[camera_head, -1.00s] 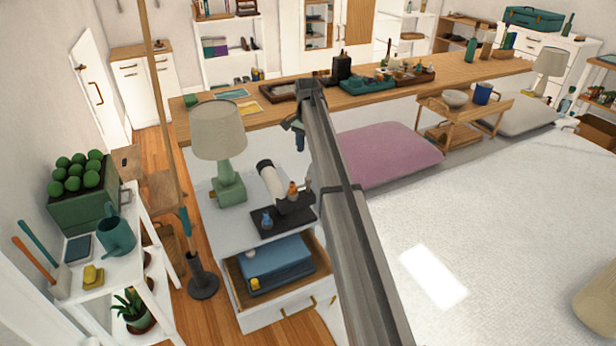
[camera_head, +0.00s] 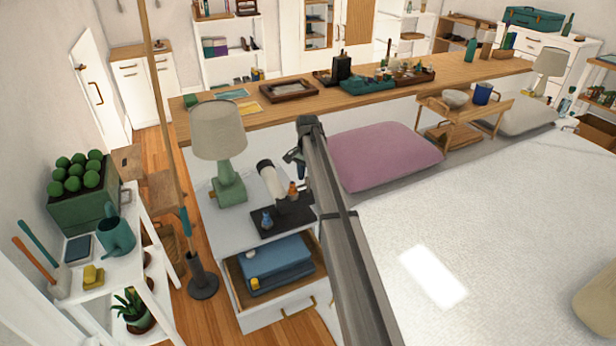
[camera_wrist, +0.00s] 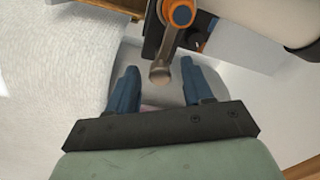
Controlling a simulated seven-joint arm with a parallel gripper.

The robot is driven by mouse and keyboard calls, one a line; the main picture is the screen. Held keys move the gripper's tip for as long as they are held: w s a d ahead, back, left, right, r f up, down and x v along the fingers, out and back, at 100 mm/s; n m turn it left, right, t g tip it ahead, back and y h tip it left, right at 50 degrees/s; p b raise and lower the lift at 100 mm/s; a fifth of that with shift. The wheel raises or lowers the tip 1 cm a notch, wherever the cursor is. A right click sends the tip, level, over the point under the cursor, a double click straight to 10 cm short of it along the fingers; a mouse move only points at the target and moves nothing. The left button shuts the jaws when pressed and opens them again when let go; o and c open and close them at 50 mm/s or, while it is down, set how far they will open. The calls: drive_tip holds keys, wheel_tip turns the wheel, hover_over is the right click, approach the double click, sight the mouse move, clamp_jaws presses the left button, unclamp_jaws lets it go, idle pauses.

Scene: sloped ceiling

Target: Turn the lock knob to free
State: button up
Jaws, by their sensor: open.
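A white tube-shaped instrument (camera_head: 268,178) with a dark base (camera_head: 268,222) stands on the white bedside cabinet. Its orange part (camera_head: 292,188) is at its right end. In the wrist view, an orange ring with a grey centre (camera_wrist: 181,13) carries a grey lever with a rounded end (camera_wrist: 160,75), which I take as the lock knob. My gripper (camera_wrist: 160,66) is open, with blue fingers either side of the lever's rounded end in the picture. I see no contact, and the depth between them is unclear. In the head view my gripper (camera_head: 299,168) is just right of the instrument, partly hidden by my arm.
The cabinet's open drawer (camera_head: 234,290) holds blue items. A pink pillow (camera_head: 385,157) and the white bed lie to the right.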

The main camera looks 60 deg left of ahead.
clamp_jaws()
idle(0.4)
drive_tip(key=n, duration=0.4)
drive_tip(key=shift+n, duration=0.4)
drive_tip(key=n, duration=0.4)
drive_tip(key=shift+n, duration=0.3)
drive_tip(key=n, duration=0.4)
drive_tip(key=shift+n, duration=2.4)
